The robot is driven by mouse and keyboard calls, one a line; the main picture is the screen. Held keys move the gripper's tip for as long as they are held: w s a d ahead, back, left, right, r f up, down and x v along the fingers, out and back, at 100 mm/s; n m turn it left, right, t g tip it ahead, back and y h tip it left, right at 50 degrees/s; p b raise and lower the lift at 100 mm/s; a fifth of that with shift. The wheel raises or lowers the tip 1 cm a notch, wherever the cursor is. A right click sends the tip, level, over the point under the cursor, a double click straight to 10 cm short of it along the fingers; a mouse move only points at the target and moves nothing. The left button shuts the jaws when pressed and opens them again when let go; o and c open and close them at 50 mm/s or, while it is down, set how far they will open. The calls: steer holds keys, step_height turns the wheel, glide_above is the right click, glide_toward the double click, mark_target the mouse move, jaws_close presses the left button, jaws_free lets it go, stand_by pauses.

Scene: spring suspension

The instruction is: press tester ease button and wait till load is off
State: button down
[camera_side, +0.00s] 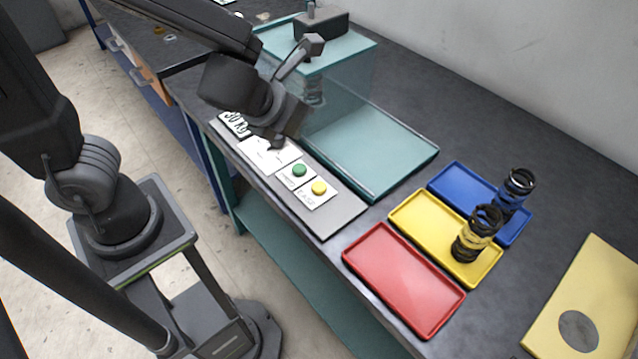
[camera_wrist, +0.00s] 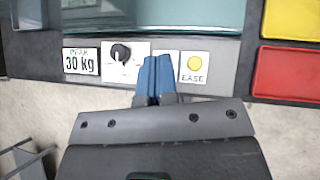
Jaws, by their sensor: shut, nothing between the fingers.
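The yellow EASE button (camera_side: 319,187) sits on a white label plate at the right end of the tester's control panel (camera_side: 340,214). It also shows in the wrist view (camera_wrist: 194,63). A green button (camera_side: 299,170) is beside it; my fingers hide it in the wrist view. My gripper (camera_side: 274,142) is shut and empty above the panel, left of the buttons. In the wrist view its blue fingertips (camera_wrist: 154,72) are left of the EASE button, apart from it. The peak display (camera_wrist: 82,62) reads 30 kg. The teal tester (camera_side: 372,160) has a see-through guard with a blurry spring-like shape inside.
Red (camera_side: 405,280), yellow (camera_side: 418,228) and blue (camera_side: 460,185) trays lie right of the tester. Dark springs stand in the yellow (camera_side: 477,235) and blue (camera_side: 515,190) ones. A black knob (camera_wrist: 121,54) is left of my fingers. A yellow board (camera_side: 590,290) lies far right.

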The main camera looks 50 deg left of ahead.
mark_target(320, 188)
steer(key=d+f+m, duration=0.1)
steer(key=m, duration=0.2)
steer(key=w+d+m, duration=0.1)
steer(key=d+m, duration=0.1)
steer(key=m, duration=0.1)
steer(key=d+f+m+h, duration=0.1)
steer(key=m, duration=0.2)
steer(key=shift+w+d+f+m+t, duration=0.2)
steer(key=shift+w+f+m+t, duration=0.1)
steer(key=shift+m+t, duration=0.1)
steer(key=shift+f, duration=0.1)
steer(key=shift+f, duration=4.35)
steer(key=shift+f, duration=0.15)
steer(key=shift+f, duration=0.25)
